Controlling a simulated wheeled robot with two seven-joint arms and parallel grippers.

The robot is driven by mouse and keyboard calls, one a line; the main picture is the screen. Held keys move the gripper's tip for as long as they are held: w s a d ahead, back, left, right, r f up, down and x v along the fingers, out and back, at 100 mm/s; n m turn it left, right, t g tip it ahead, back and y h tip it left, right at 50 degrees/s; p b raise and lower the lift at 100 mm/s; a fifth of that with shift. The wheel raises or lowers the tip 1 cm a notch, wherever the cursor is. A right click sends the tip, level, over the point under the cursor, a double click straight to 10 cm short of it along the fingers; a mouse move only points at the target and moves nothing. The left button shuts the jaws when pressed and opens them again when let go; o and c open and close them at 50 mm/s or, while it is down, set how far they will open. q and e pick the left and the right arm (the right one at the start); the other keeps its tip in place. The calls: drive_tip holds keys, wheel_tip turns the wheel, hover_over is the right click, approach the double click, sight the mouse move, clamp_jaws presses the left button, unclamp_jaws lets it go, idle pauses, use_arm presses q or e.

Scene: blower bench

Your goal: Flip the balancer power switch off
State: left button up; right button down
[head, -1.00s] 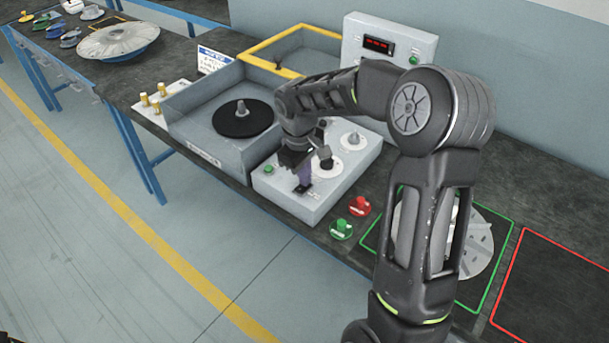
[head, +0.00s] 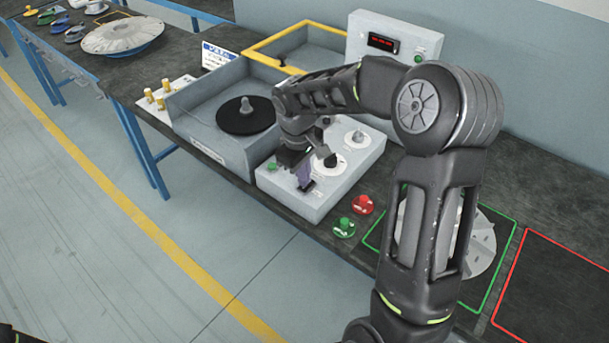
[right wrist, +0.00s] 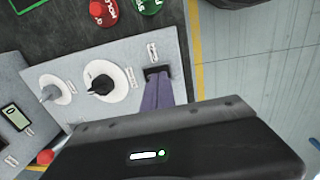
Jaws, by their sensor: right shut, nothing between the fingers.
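The balancer's grey control box (head: 277,187) stands at the bench's front edge. Its small black power switch (head: 312,187) is near the box's front right corner. My right gripper (head: 305,178) points down at the switch, shut with nothing held. In the right wrist view its purple-grey fingers (right wrist: 157,93) are together, with their tips at the black switch (right wrist: 156,71), touching or very close to it. The fingers partly hide the switch, so I cannot tell its position. My left gripper is not in view.
Two dials with knobs, one black (right wrist: 102,84) and one grey (right wrist: 50,92), lie beside the switch. A red knobbed disc (head: 362,205) and a green one (head: 344,227) sit right of the box. The grey tub with a black turntable (head: 245,118) adjoins its left.

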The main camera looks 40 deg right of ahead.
drive_tip(key=r+p, duration=0.2)
drive_tip(key=r, duration=0.2)
drive_tip(key=shift+a, duration=0.2)
drive_tip(key=shift+s+r+b, duration=0.15)
drive_tip(key=shift+r+b, duration=0.45)
drive_tip(key=shift+b, duration=0.05)
use_arm(q)
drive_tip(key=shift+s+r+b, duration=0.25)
drive_tip(key=shift+b, duration=0.15)
use_arm(e)
wheel_tip(320, 180, up, 8)
hover_over(303, 188)
drive_tip(key=a, duration=0.1)
drive_tip(key=shift+f, duration=0.1)
use_arm(q)
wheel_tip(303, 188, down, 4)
drive_tip(key=b, duration=0.4)
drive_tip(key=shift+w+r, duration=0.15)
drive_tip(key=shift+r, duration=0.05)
use_arm(e)
drive_tip(key=shift+d+r, duration=0.2)
drive_tip(key=shift+d, duration=0.5)
